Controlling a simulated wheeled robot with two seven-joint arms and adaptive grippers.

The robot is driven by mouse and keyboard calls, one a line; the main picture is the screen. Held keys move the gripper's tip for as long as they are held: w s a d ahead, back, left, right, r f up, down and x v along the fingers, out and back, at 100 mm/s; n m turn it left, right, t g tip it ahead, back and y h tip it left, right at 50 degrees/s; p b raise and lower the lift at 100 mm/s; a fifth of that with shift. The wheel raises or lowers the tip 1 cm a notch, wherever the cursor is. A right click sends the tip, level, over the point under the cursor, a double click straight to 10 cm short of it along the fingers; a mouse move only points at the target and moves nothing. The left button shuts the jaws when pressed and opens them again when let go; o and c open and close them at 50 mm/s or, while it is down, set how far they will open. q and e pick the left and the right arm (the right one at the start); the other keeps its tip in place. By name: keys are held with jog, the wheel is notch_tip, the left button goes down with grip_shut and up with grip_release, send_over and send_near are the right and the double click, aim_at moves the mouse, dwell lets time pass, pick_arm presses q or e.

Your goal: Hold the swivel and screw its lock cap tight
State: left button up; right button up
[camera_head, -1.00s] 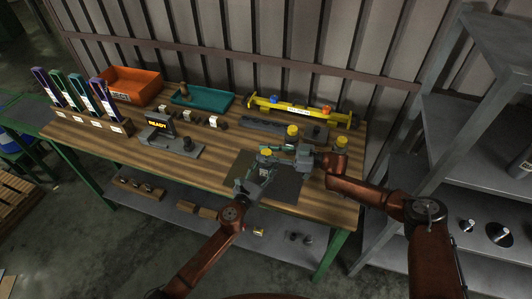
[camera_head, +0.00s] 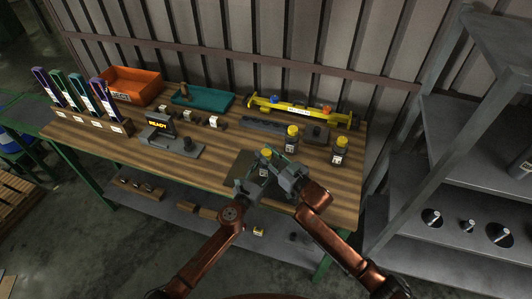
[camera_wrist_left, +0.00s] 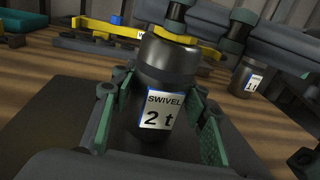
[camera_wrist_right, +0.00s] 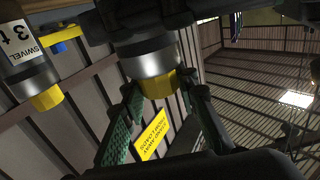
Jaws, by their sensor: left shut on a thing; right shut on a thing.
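The 2 t swivel stands upright over a dark mat (camera_head: 243,160) near the front of the bench. In the left wrist view its dark body (camera_wrist_left: 165,75) faces me with a white "SWIVEL 2 t" label. My left gripper (camera_head: 258,182) is shut around the body, one finger on each side. Its yellow lock cap (camera_wrist_right: 160,84) is on top and shows between my right gripper's fingers (camera_wrist_right: 162,95). My right gripper comes in from the front right and is shut on the cap. In the head view, the grippers partly hide the swivel (camera_head: 265,166).
Two more yellow-capped swivels stand behind (camera_head: 291,140) and to the right (camera_head: 339,152). A yellow beam (camera_head: 300,109) and a grey rack (camera_head: 275,126) lie at the back. A "READY" display stand (camera_head: 160,130), teal tray (camera_head: 203,97) and orange bin (camera_head: 133,84) are left.

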jog(key=shift+r+m+t+h, duration=0.2)
jog(key=shift+m+t+h, duration=1.5)
jog(key=shift+h, duration=0.6)
jog(key=shift+w+m+h, duration=0.1)
jog(key=shift+m+h, duration=0.3)
jog(key=shift+h, duration=0.1)
jog(key=o, duration=1.2)
jog(key=shift+d+f, duration=0.1)
jog(key=shift+f, duration=0.05)
jog(key=v, duration=1.2)
